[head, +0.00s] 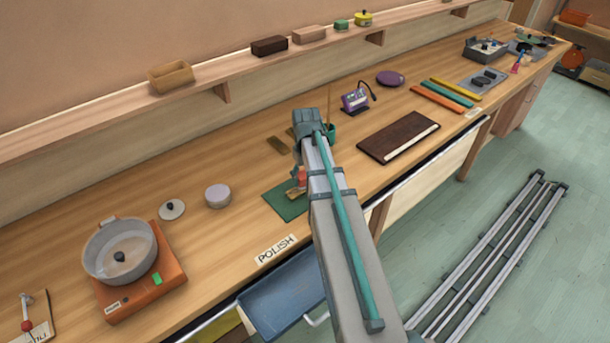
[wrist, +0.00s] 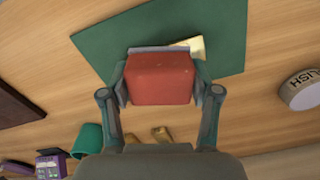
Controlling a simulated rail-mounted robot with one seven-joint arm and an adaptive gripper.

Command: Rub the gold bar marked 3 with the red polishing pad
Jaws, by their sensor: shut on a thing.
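My gripper (wrist: 161,88) is shut on the red polishing pad (wrist: 160,78), which fills the space between its fingers. In the head view the red pad (head: 301,174) shows beside my arm, above the dark green mat (head: 283,206). A gold bar (wrist: 191,46) lies on the green mat (wrist: 215,22) and sticks out from behind the pad in the wrist view; the pad hides most of it. It also shows in the head view (head: 293,193). No number can be read on it. I cannot tell whether pad and bar touch.
Two other gold bars lie off the mat, one (head: 277,145) left of my arm. A green cup (wrist: 88,140) and a purple device (head: 354,100) stand behind. A round pale tin (head: 217,195) stands left of the mat. A dark board (head: 398,137) lies to the right.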

